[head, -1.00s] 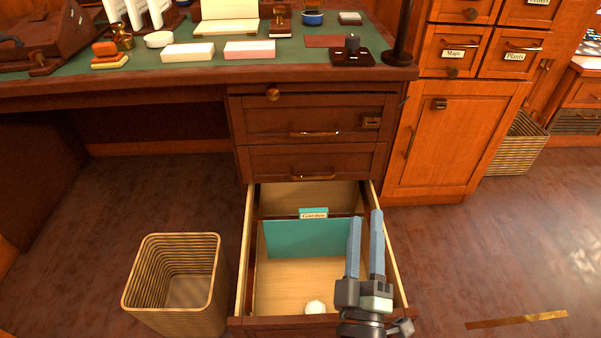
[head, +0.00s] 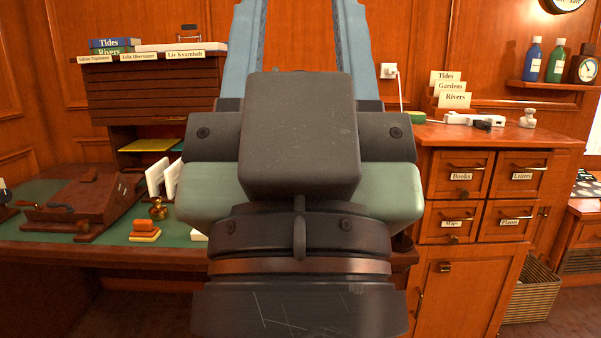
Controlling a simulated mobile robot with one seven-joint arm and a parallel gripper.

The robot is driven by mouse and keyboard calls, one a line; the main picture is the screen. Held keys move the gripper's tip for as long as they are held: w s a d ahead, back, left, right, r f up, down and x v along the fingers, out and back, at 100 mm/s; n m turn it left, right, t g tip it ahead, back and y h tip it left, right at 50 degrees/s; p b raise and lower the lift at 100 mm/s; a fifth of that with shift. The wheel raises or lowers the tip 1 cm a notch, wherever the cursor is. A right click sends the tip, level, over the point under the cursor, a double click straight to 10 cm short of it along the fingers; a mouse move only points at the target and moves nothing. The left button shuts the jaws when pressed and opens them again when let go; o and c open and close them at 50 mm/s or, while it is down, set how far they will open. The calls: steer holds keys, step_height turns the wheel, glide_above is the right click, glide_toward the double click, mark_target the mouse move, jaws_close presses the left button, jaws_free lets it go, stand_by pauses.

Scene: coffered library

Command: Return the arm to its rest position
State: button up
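My gripper (head: 297,30) is raised close in front of the head camera and fills the middle of the picture. Its two blue fingers point up and stand wide apart, so it is open. The wall panelling shows between them and I see nothing held there. The fingertips are cut off by the top edge. My gripper's dark body and wrist hide the middle of the desk (head: 40,250). The open drawer is out of view.
Left on the desk stand a brown box (head: 85,205), an orange stamp (head: 146,225) and a dark shelf unit (head: 150,90) with books on top. Right is a wooden cabinet (head: 440,285) with labelled drawers. A wicker basket (head: 532,290) stands beyond it.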

step_height(320, 180, up, 33)
steer(key=p, duration=3.1)
